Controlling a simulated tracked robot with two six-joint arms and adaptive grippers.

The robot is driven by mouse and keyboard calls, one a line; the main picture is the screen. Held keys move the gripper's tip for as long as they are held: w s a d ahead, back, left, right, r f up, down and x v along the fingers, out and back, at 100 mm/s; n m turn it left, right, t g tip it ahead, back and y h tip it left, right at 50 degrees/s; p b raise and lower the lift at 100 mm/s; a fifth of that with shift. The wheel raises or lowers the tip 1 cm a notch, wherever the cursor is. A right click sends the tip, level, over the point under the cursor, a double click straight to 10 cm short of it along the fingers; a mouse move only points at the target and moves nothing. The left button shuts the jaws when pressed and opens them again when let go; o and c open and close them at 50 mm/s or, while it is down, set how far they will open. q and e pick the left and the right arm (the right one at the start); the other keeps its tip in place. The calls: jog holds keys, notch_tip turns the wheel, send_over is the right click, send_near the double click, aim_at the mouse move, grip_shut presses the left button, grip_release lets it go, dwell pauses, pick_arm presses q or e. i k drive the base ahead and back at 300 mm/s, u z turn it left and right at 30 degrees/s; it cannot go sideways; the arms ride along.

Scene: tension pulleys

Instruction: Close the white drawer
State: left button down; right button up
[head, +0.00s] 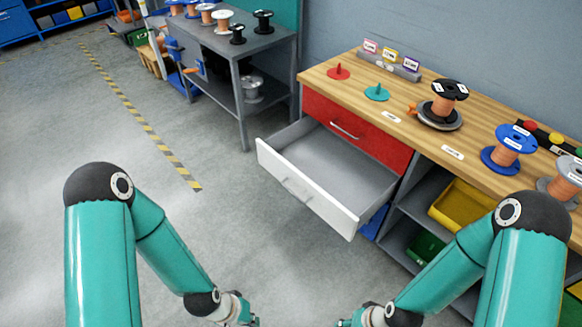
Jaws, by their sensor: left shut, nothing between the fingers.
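The white drawer (304,199) is pulled far out of the workbench, below a closed red drawer (352,130). Its grey inside looks empty. A light bar handle (298,192) sits on its white front, which faces down and left. My left gripper (254,321) is at the bottom edge of the view, mostly cut off, below and apart from the drawer front. It is shut and empty. My right arm's wrist end (372,316) is also at the bottom edge, apart from the drawer; its fingers are too cut off to read.
The wooden bench top (425,130) carries a black-topped spool (449,92), a blue spool (509,143) and red and teal discs. A yellow bin (462,208) sits on a shelf right of the drawer. A grey table (240,50) stands behind. The floor left of the drawer is clear.

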aim_at(344, 184)
jog(key=z, duration=0.55)
jog(key=i, duration=1.3)
jog(key=z, duration=0.1)
